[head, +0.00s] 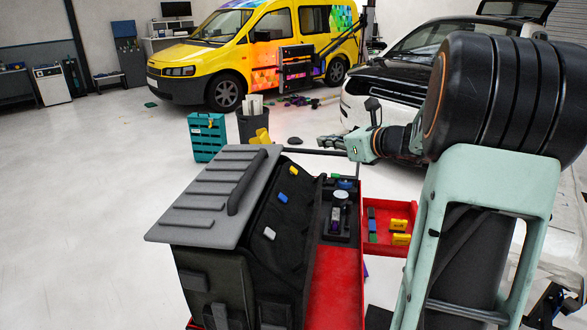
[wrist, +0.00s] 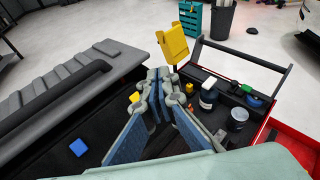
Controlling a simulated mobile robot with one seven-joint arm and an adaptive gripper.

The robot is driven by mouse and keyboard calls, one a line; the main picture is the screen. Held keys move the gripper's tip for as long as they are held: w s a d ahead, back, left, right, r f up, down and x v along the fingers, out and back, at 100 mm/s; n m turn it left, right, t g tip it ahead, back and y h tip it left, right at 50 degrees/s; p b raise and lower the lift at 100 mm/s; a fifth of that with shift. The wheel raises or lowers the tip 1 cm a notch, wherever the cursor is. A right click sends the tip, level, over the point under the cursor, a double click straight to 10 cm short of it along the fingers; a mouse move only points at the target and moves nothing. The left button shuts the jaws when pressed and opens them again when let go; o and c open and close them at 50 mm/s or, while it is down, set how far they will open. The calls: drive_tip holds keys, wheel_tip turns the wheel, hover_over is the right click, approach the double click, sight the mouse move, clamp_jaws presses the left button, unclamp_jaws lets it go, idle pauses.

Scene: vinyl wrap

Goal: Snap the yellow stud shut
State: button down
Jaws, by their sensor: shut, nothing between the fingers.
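The yellow stud (head: 294,170) is a small block near the top of the dark sloping panel (head: 278,215) of a black case. It shows in the wrist view (wrist: 134,97) just left of my fingers, partly close to them. A blue stud (head: 282,197) and a pale grey stud (head: 269,233) sit lower on the same panel. My gripper (head: 325,142) is shut and empty, above and to the right of the yellow stud in the head view. In the wrist view my fingers (wrist: 165,78) point away from the camera. I cannot tell whether they touch the panel or whether the stud is closed.
A ribbed grey lid (head: 215,190) tops the case on the left. A tool tray with a handle (wrist: 240,50), jars and a red drawer (head: 390,250) lie to the right. A larger yellow object (wrist: 172,44) stands beyond my fingers. Open floor lies left.

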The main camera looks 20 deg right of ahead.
sight(294, 171)
drive_tip(key=a+f+b, duration=0.1)
drive_tip(key=f+b, duration=0.1)
drive_tip(key=w+a+f+b, duration=0.1)
drive_tip(key=f, duration=0.1)
drive_tip(key=w+a+f+b, duration=0.1)
drive_tip(key=a+f+b, duration=0.1)
drive_tip(key=shift+w+b, duration=0.15)
drive_tip(key=shift+b, duration=0.2)
drive_tip(key=shift+w+a+f+b, duration=0.25)
drive_tip(key=shift+a+f+b, duration=0.15)
drive_tip(key=shift+a+b, duration=0.05)
drive_tip(key=shift+a+f, duration=0.1)
idle(1.1)
drive_tip(key=shift+w+a+f+b, duration=0.15)
drive_tip(key=shift+f+b, duration=0.05)
drive_tip(key=shift+b, duration=0.2)
drive_tip(key=shift+w+a+f+b, duration=0.15)
drive_tip(key=shift+a+f+b, duration=0.2)
drive_tip(key=shift+f+b, duration=0.15)
idle(0.8)
drive_tip(key=shift+r, duration=0.15)
drive_tip(key=shift+s+d+r+p, duration=0.3)
drive_tip(key=shift+d+r+p, duration=0.3)
drive_tip(key=shift+r+p, duration=0.05)
